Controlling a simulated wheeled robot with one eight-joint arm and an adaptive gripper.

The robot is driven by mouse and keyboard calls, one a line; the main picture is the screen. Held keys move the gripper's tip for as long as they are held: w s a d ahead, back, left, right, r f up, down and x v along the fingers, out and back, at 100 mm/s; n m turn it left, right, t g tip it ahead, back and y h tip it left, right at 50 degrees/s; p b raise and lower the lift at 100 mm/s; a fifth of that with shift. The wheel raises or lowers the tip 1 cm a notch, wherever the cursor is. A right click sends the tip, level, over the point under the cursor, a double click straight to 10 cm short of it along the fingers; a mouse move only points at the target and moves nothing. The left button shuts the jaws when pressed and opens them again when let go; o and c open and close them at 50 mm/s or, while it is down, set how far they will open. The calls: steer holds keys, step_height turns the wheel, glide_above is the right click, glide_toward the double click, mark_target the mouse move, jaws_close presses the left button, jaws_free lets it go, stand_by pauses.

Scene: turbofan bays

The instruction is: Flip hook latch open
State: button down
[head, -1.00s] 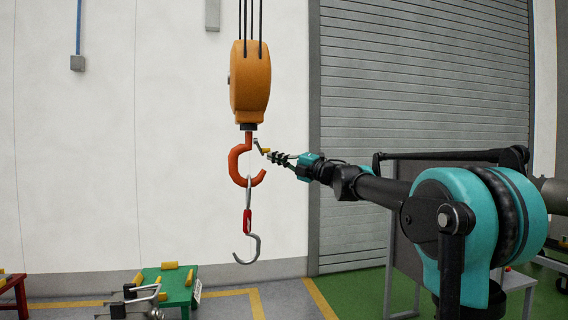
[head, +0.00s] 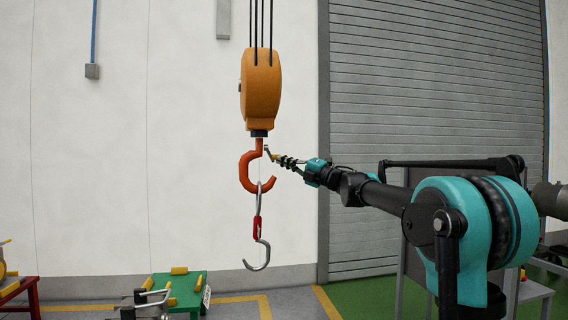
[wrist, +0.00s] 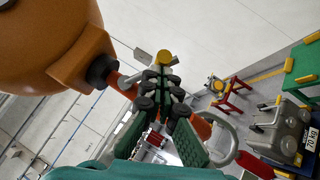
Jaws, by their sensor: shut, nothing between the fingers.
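The orange-red hook (head: 247,172) hangs under an orange hoist block (head: 261,85), left of my gripper. A thin grey-green latch lever (head: 266,151) shows at the hook's mouth, beside the shank. In the wrist view a yellow round knob (wrist: 163,57) and a short grey-green lever (wrist: 143,55) sit just beyond my fingertips. My gripper (head: 277,159) is shut and empty, close to the lever on the hook's right side. It also shows in the wrist view (wrist: 162,76). I cannot tell whether the fingertips touch the knob. The fingers partly hide the hook in the wrist view.
A silver lower hook (head: 258,256) with a red part hangs on a ring from the orange-red hook. A green table (head: 188,287) with yellow blocks stands below. A grey shutter (head: 430,90) is behind my arm. The space left of the hook is clear.

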steer(key=shift+w+n+y, duration=0.25)
steer(key=shift+n+y, duration=0.15)
steer(key=shift+n, duration=0.1)
steer(key=n+y, duration=0.1)
steer(key=w+n+g+y, duration=0.1)
steer(key=n, duration=0.1)
steer(key=r+n+y, duration=0.1)
steer(key=shift+w+a+g, duration=0.2)
steer(key=shift+a+g, duration=0.1)
steer(key=shift+g, duration=0.1)
steer(key=shift+w, duration=0.1)
stand_by(0.4)
